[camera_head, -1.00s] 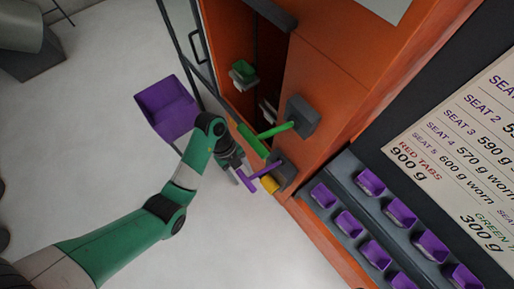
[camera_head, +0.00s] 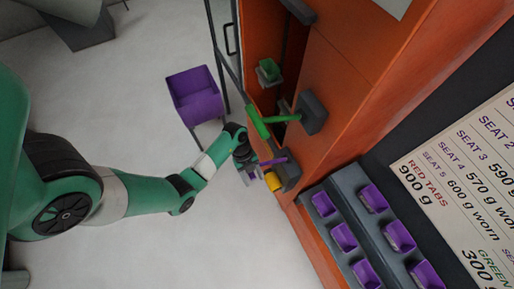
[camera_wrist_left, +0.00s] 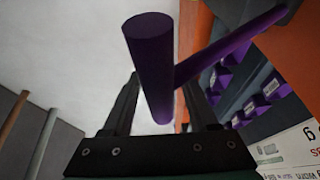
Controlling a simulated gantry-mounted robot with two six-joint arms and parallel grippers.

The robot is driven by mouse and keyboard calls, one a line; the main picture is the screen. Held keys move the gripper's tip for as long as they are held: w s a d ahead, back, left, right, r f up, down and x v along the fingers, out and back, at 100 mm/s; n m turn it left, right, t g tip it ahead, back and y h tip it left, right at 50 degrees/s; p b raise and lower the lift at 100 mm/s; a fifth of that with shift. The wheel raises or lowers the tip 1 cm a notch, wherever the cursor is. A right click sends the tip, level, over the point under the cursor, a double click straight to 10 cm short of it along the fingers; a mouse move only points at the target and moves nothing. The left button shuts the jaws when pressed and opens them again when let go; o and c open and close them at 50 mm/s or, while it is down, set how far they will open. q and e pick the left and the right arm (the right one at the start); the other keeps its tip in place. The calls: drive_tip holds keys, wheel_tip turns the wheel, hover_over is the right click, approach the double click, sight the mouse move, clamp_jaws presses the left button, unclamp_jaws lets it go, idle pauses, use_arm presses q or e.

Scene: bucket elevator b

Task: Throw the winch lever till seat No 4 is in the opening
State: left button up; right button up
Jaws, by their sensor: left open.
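A purple lever (camera_head: 274,161) sticks out from a grey block low on the orange cabinet's front. In the left wrist view its thick purple grip (camera_wrist_left: 152,50) stands between the fingers of my left gripper (camera_wrist_left: 163,88). The jaws are open around the grip. In the head view my left gripper (camera_head: 254,172) partly hides that grip. A green lever (camera_head: 283,118) with a green grip sits above it on another grey block. Which is the winch lever is not marked. In the cabinet's dark opening, a green bucket (camera_head: 268,69) sits on a seat; no seat number is readable. My right gripper is out of view.
A yellow piece (camera_head: 273,181) sits just below the purple lever. A purple bin (camera_head: 194,95) stands left of the opening near dark rails. A grey rack (camera_head: 357,220) holds several purple buckets at right, beside a sign with seat weights (camera_head: 459,185).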

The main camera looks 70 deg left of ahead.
use_arm(q)
clamp_jaws()
idle(1.4)
